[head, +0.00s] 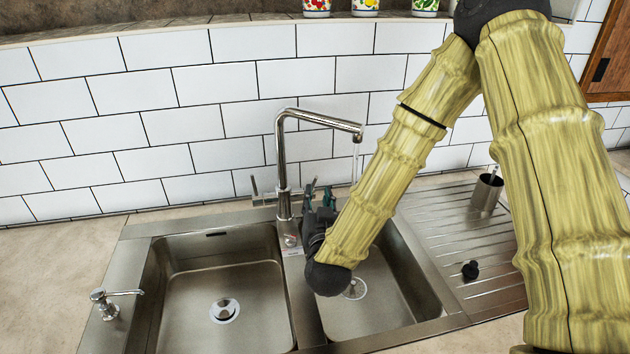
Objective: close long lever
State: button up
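A chrome faucet (282,160) stands upright behind the two-basin sink, its spout reaching right. A thin stream of clear water (355,160) runs down from the spout end. A thin lever (255,186) sticks up on the left side of the faucet base. Any lever on the right side is hidden by my gripper. My gripper (319,191), dark with teal parts at its fingers, is just right of the faucet base, above the back of the right basin. Whether it touches the faucet, and how far its fingers are apart, is unclear.
The left basin (165,310) is empty. A ribbed drainboard (435,225) on the right holds a metal cup (487,192) and a small black stopper (470,270). A soap dispenser (104,304) stands at the front left. A tiled wall (170,125) closes off the back.

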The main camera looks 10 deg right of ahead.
aim_at(315, 182)
jog(key=w, duration=0.2)
jog(key=w+p, duration=0.1)
jog(key=w, duration=0.2)
jog(key=w+d+p, duration=0.1)
jog(key=w, duration=0.2)
grip_shut()
